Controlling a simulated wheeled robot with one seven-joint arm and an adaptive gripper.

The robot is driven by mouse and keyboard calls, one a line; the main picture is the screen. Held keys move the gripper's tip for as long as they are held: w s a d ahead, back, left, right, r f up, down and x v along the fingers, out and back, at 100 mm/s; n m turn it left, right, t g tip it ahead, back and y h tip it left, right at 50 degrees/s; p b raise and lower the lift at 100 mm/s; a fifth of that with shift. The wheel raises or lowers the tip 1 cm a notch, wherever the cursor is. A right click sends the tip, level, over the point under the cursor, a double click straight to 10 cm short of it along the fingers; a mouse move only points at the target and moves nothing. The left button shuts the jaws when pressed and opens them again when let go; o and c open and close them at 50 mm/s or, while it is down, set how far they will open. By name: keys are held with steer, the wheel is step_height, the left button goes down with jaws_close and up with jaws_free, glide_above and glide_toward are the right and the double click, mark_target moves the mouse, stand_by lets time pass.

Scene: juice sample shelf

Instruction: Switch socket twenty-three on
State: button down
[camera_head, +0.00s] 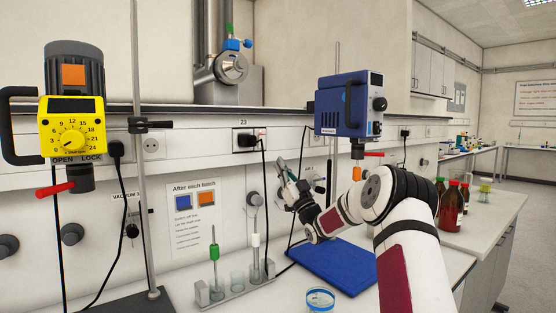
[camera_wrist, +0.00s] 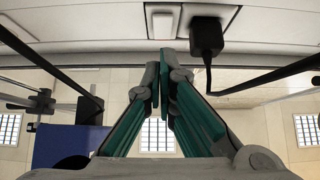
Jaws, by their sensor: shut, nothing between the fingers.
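The socket labelled 23 (camera_head: 243,146) is on the wall trunking, left of the blue device. The switch position is too small to read. My gripper (camera_head: 280,163) is in front of the wall, below and right of the socket in the picture. In the wrist view my gripper's teal fingers (camera_wrist: 165,58) are shut and empty. Their tips point at a pale rectangular plate (camera_wrist: 163,22), beside a black plug (camera_wrist: 207,38). I cannot tell whether they touch it.
A blue device (camera_head: 341,105) on a stand is right of the socket. A yellow-faced stirrer (camera_head: 72,128) on a metal rod is at left. A rack with tubes (camera_head: 235,287), a blue mat (camera_head: 334,264) and a glass dish (camera_head: 320,299) occupy the bench. Cords hang near my gripper.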

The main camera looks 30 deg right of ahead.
steer(key=shift+w+f+v, duration=0.15)
steer(key=shift+v, duration=0.85)
steer(key=shift+w+f+v, duration=0.1)
steer(key=shift+f+v, duration=0.05)
steer(key=shift+v, duration=0.9)
steer(key=w+a+r+g, duration=0.2)
steer(key=a, duration=0.3)
steer(key=w+a+r+g, duration=0.2)
steer(key=a, duration=0.3)
steer(key=s+a+g+h+p, duration=0.2)
steer(key=s+a+g, duration=0.4)
steer(key=a, duration=0.3)
steer(key=s+a+f+g+p, duration=0.1)
steer(key=s+a+f+g, duration=0.2)
steer(key=s, duration=1.2)
steer(key=s+a+f+g, duration=0.4)
steer(key=s+a+g, duration=0.1)
steer(key=s, duration=1.1)
steer(key=s+a+f+g+y+p, duration=0.1)
steer(key=s+a+f+g, duration=0.3)
steer(key=s, duration=1.1)
steer(key=shift+s+a+p, duration=0.25)
steer(key=shift+a+p, duration=0.1)
steer(key=shift+a, duration=0.75)
